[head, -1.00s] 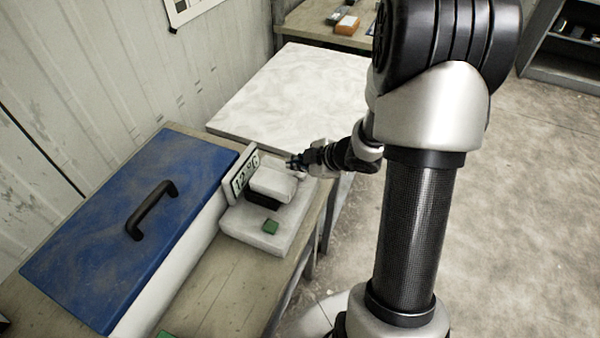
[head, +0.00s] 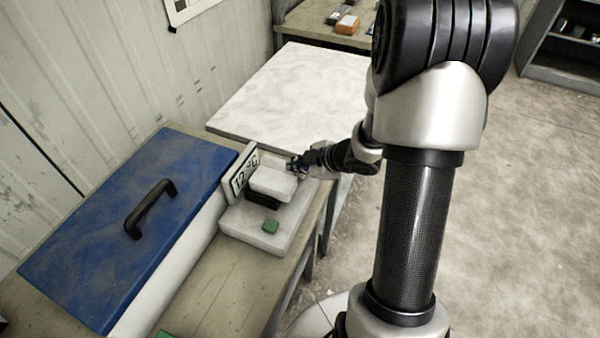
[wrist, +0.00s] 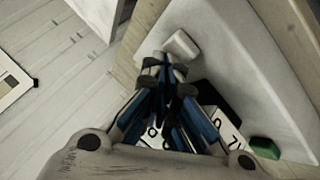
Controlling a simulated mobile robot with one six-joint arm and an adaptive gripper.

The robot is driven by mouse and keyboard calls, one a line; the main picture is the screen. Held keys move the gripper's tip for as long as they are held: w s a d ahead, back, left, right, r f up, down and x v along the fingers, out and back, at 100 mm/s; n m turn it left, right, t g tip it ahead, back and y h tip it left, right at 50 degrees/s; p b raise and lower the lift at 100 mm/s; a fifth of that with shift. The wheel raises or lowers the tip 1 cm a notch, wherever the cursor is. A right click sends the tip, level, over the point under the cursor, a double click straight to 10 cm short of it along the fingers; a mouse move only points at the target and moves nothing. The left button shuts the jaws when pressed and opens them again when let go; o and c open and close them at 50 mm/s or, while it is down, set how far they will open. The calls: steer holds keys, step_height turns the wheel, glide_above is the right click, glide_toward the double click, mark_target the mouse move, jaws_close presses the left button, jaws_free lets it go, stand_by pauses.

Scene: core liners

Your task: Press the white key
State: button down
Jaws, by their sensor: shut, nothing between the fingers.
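The white key (wrist: 181,44) is a small pale block on the light grey top of the instrument. In the wrist view it lies just beyond the fingertips of my gripper (wrist: 168,62). The blue and dark fingers are together and empty; I cannot tell whether they touch the key. In the head view my gripper (head: 293,165) is at the far end of the instrument (head: 240,222), and the key is not clear there. A green key (head: 270,227) sits on the near end, and also shows in the wrist view (wrist: 264,147).
A blue-lidded box (head: 95,235) with a black handle is to the left. A bare white-topped table (head: 290,95) lies beyond.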

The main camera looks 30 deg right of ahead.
mark_target(298, 174)
steer(key=shift+f+b, duration=0.35)
steer(key=shift+f, duration=0.15)
stand_by(0.8)
steer(key=shift+r, duration=0.15)
steer(key=shift+r+p, duration=0.8)
steer(key=shift+p, duration=0.2)
step_height(298, 174, up, 5)
steer(key=p, duration=0.5)
stand_by(0.5)
